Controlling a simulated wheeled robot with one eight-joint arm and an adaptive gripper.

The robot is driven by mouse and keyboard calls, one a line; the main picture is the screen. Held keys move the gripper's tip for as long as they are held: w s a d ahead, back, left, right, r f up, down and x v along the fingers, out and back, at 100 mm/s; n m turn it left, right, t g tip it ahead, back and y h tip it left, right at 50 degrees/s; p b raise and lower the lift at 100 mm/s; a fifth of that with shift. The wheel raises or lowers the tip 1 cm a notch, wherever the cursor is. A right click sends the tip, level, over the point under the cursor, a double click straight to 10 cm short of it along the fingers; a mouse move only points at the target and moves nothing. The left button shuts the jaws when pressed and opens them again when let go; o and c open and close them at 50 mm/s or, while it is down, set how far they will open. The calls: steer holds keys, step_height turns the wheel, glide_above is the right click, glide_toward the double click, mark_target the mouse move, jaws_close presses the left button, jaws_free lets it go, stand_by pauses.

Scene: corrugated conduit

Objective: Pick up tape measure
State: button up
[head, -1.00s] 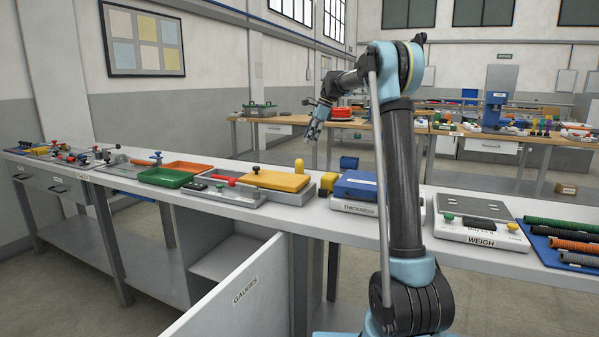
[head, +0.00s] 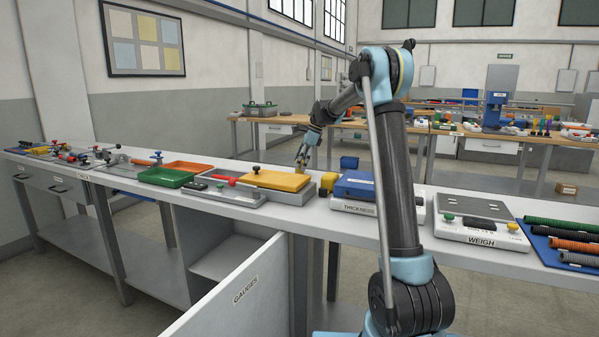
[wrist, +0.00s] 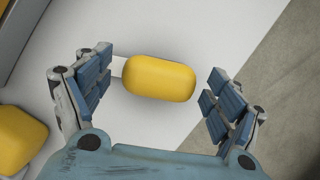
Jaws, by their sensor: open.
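The tape measure (wrist: 160,78) is a rounded yellow body with a small pale tab at its left end, lying on the light bench top in the wrist view. My gripper (wrist: 156,92) is open, with one blue-padded finger on each side of it and gaps between pads and body. In the head view my gripper (head: 301,165) points down over the far side of the bench, behind the yellow plate, and hides most of what is beneath it.
A second yellow object (wrist: 18,138) lies at the lower left in the wrist view. In the head view, the yellow plate (head: 276,179) and the blue thickness gauge (head: 355,186) stand on the bench (head: 310,216). Floor (wrist: 270,110) shows past the bench edge.

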steer(key=shift+a+f, duration=0.2)
steer(key=shift+f, duration=0.25)
steer(key=c, duration=1.3)
steer(key=shift+c, duration=0.2)
